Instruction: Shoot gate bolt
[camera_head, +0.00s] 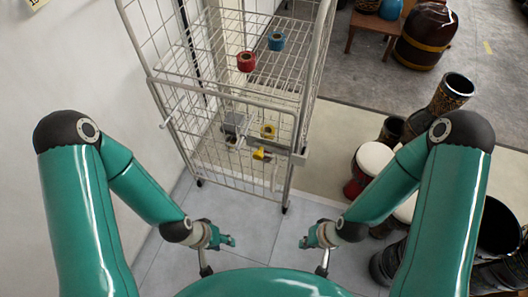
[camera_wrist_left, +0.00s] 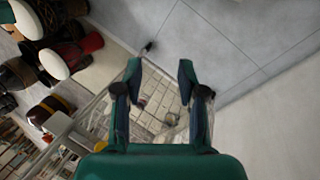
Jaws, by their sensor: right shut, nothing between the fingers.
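The wire roll cage has a hinged gate (camera_head: 215,128) across its front, crossed by a top rail. A bolt with a yellow handle (camera_head: 261,154) sits on the gate's right side, beside a grey metal bracket (camera_head: 290,155) on the right post. Whether the bolt reaches into the bracket is too small to tell. My left gripper (camera_head: 231,241) is low in front of the cage, apart from it. Its two fingers stand apart and empty in the left wrist view (camera_wrist_left: 160,76). My right gripper (camera_head: 305,243) is shut and empty, below and right of the bolt.
Inside the cage are a red roll (camera_head: 246,61), a blue roll (camera_head: 276,41) and a yellow roll (camera_head: 268,131). Several drums (camera_head: 375,159) stand at the right. A white wall (camera_head: 75,70) is close at the left. The tiled floor (camera_head: 245,205) before the cage is clear.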

